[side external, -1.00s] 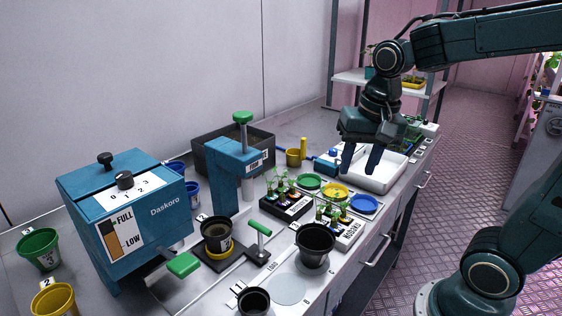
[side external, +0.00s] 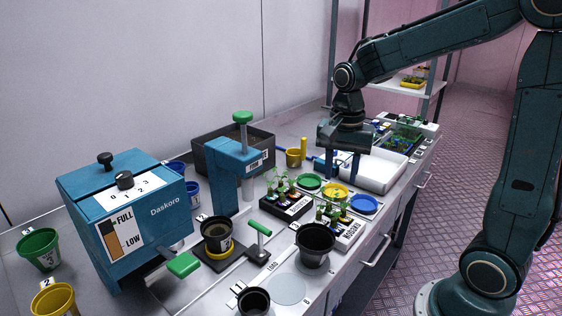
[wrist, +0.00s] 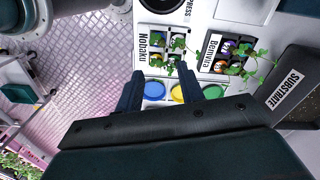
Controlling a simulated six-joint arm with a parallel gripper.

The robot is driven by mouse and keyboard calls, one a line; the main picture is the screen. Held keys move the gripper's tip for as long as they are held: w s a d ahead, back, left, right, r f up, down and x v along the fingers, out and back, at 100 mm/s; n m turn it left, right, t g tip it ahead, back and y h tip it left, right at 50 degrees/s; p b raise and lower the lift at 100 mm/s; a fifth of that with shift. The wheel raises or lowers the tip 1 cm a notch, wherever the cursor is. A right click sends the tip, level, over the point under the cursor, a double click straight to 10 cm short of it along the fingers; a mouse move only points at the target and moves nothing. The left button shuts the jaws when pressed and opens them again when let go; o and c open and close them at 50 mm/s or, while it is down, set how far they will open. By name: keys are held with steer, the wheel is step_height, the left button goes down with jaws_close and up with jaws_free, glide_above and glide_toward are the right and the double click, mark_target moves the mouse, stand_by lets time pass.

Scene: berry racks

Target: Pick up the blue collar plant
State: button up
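Seedlings stand in two small racks on the bench. One group (side external: 282,184) is in the black rack (side external: 288,210), labelled Benivia (wrist: 212,45) in the wrist view. The other group (side external: 332,212) is in the white Nobaku rack (side external: 349,234); its label (wrist: 143,46) also shows in the wrist view. Leaves cover much of the collars. A bluish-purple one (wrist: 228,45) shows in the Benivia rack, but I cannot tell for sure which collar is blue. My gripper (side external: 343,174) is open and empty, pointing down above the bench, behind the racks and near the saucers.
A white tray (side external: 393,180) is behind. A blue press (side external: 228,180) with green knob stands left. A black pot (side external: 315,243) stands in front of the racks.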

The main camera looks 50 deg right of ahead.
glide_above(334, 219)
steer(key=shift+s+d+f, duration=0.1)
steer(key=shift+d+f, duration=0.05)
steer(key=shift+f, duration=3.45)
steer(key=shift+f, duration=2.6)
steer(key=shift+c, duration=0.2)
jaws_close()
